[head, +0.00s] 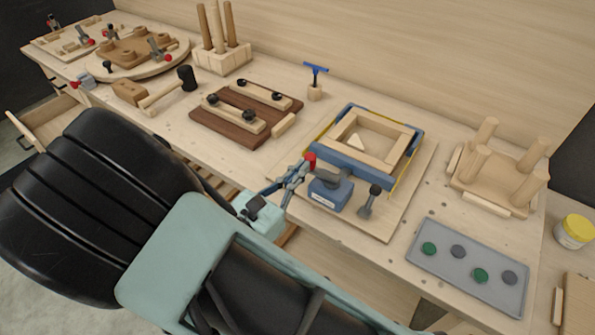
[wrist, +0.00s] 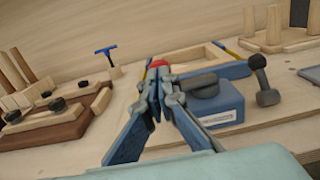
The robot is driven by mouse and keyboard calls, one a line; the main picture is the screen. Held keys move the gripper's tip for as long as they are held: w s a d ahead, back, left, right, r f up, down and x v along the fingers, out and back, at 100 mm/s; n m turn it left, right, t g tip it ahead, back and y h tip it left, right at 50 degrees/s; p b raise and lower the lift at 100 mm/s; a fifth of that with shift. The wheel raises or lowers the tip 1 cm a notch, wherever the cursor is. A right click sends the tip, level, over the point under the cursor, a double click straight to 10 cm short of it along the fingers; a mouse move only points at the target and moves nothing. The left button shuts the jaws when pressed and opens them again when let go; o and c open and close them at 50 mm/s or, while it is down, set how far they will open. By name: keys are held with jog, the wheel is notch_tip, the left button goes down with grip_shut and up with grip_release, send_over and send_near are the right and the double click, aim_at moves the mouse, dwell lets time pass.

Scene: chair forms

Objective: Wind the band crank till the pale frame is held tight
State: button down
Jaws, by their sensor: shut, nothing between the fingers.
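The pale wooden frame (head: 346,131) lies on a board, with blue pieces around its outside and a yellow band (head: 402,180). It also shows in the wrist view (wrist: 184,66). The blue band box (head: 331,196) sits at its near side and appears in the wrist view (wrist: 218,108). On top is a grey crank arm (head: 330,176) with a red knob (head: 310,158) at its left end. My gripper (head: 303,168) is shut and empty, its tips close to the red knob. In the wrist view the fingertips (wrist: 158,82) overlap the knob's lower part; I cannot tell whether they touch it.
A dark-headed grey lever (head: 370,202) stands right of the box. A grey tray (head: 468,266) with green and grey discs lies at the near right. A blue T-handled tool (head: 316,72) stands behind. A brown board (head: 225,125) with clamped strips lies left.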

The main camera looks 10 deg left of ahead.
jog(key=shift+w+d, duration=0.25)
jog(key=shift+w, duration=0.3)
dwell(0.4)
jog(key=shift+s, duration=0.1)
jog(key=p+v, duration=0.1)
jog(key=v, duration=0.7)
dwell(0.3)
